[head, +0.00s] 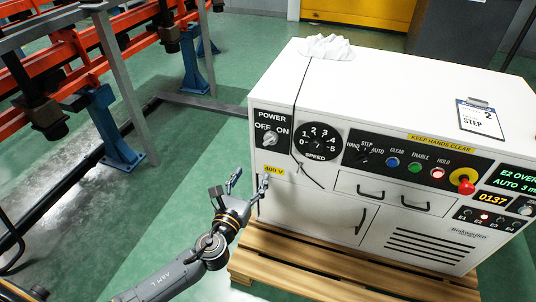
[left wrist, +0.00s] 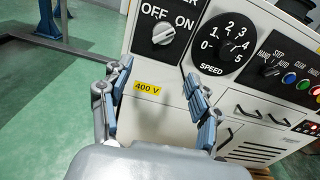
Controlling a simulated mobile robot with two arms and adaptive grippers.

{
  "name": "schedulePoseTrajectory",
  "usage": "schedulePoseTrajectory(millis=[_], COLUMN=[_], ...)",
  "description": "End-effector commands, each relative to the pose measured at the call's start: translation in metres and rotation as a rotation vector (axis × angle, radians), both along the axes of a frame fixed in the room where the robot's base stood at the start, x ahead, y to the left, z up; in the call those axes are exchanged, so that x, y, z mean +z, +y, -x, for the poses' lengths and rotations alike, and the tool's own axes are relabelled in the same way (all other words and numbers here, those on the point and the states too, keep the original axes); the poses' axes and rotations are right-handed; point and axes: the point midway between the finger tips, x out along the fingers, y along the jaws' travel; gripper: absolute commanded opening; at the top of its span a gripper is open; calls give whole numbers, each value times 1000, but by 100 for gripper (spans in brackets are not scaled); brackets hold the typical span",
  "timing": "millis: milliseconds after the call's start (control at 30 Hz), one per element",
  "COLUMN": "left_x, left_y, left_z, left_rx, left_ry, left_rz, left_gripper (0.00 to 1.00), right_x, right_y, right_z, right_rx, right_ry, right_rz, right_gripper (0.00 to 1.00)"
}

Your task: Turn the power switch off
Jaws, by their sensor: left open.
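The power switch (head: 270,138) is a silver rotary knob on a black plate marked POWER, OFF and ON, at the left of the white cabinet's front. It also shows near the top of the left wrist view (left wrist: 164,33), where its grip looks slanted; I cannot tell for sure which label it points to. My left gripper (head: 250,184) is open and empty, below the switch and apart from it, near the yellow 400 V label (head: 274,170). In the left wrist view its two fingers (left wrist: 158,80) stand spread below the knob. My right gripper is not in view.
The speed dial (head: 318,141) sits just right of the switch, with a dark cord hanging between them. Further right are a mode selector, lit buttons and a red emergency knob (head: 463,181). An orange-and-blue rack (head: 120,140) stands left. Green floor lies open between.

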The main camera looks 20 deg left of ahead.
Motion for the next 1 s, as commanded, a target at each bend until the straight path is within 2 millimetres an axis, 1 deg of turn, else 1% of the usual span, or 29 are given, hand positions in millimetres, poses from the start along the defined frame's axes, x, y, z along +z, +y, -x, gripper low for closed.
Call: schedulePoseTrajectory(millis=[133,233,400,600,700,833,1000], left_x=[8,9,8,7,7,6,7], left_y=[-3,-3,-4,-6,-6,-7,-7], left_z=[-8,-23,-59,-100,-116,-130,-137], left_rx=[-6,-5,-4,-5,-5,-5,-5], left_ry=[-26,-26,-26,-24,-23,-22,-21], left_rz=[-34,-33,-30,-29,-28,-29,-28], left_gripper=[62,62,62,62,62,62,62], right_x=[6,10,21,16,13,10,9], right_y=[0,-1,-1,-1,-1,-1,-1], right_z=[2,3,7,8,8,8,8], right_rx=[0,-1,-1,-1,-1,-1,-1], right_ry=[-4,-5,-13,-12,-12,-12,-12], right_rz=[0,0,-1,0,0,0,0], right_gripper=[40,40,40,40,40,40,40])
